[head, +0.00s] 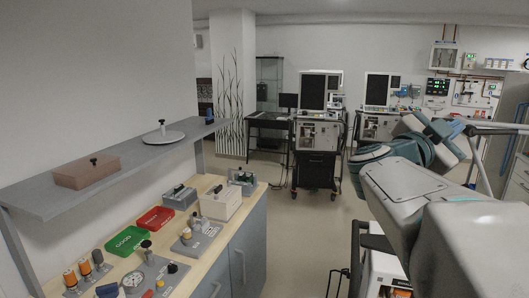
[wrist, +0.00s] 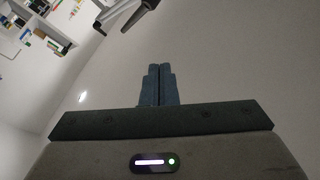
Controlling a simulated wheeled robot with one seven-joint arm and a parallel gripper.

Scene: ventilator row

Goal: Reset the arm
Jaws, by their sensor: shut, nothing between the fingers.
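My arm (head: 410,185) is folded at the right of the head view, in grey and teal links, away from the bench. Its end is not clearly visible there. In the wrist view my gripper (wrist: 159,85) shows two dark fingers side by side, shut with nothing between them. Plain pale surface lies beyond the fingertips.
A wooden bench (head: 217,240) at the left holds a green tray (head: 126,241), a red tray (head: 155,219) and several devices. A grey shelf (head: 115,175) runs above it. A ventilator cart (head: 316,135) stands at the back. The floor (head: 310,225) between is clear.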

